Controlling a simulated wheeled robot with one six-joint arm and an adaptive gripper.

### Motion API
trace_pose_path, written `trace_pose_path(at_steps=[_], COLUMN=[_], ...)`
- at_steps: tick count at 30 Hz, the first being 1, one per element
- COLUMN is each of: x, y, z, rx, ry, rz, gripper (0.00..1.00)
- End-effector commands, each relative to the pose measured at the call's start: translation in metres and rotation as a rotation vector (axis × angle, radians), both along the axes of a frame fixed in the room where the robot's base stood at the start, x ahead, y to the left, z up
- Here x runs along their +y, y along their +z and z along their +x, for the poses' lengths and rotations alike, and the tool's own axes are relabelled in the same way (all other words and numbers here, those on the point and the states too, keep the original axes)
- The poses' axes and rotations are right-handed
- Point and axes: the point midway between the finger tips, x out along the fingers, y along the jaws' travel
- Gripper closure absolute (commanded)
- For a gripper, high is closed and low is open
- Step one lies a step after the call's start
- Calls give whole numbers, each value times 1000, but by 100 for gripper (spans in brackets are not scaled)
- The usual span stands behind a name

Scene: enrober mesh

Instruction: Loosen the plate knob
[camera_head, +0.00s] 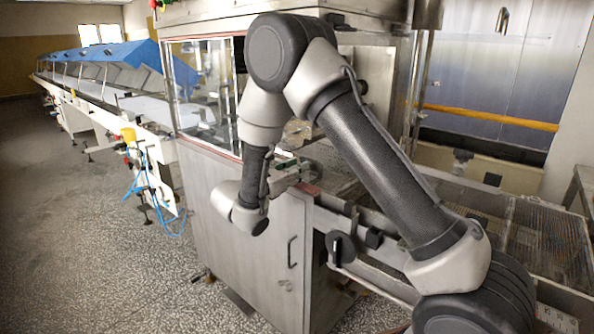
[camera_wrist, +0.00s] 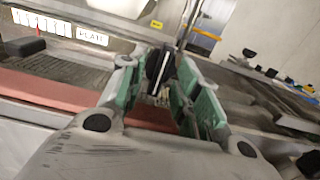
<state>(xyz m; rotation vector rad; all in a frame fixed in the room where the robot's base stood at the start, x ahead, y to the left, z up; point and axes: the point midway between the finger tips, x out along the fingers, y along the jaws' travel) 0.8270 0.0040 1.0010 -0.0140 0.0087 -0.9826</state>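In the wrist view a black knob (camera_wrist: 158,64) with a narrow raised grip shows at the far end of my fingers. My gripper (camera_wrist: 157,82) has green pads that stand apart, one on each side of the knob. I see no clear contact between pads and knob. A white label reading PLATE (camera_wrist: 91,36) sits to the left of the knob, beside a scale (camera_wrist: 40,22) with a red pointer. In the head view my gripper (camera_head: 286,163) reaches into the machine's opening; its fingertips and the plate knob are hard to make out there.
A steel machine cabinet (camera_head: 250,235) with a door handle stands below my wrist. Another black knob (camera_head: 340,248) sits on the side of the mesh conveyor (camera_head: 540,235) at right. A reddish strip (camera_wrist: 60,92) runs below the label. Open floor (camera_head: 80,250) lies at left.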

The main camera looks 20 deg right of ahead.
Motion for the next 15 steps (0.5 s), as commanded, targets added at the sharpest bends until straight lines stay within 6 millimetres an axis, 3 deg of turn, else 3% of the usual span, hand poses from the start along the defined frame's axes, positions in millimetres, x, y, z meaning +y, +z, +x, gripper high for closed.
trace_pose_path(at_steps=[15], x=[84], y=[-1], z=[-55], rx=[1], ry=[5], rz=[0], gripper=[68])
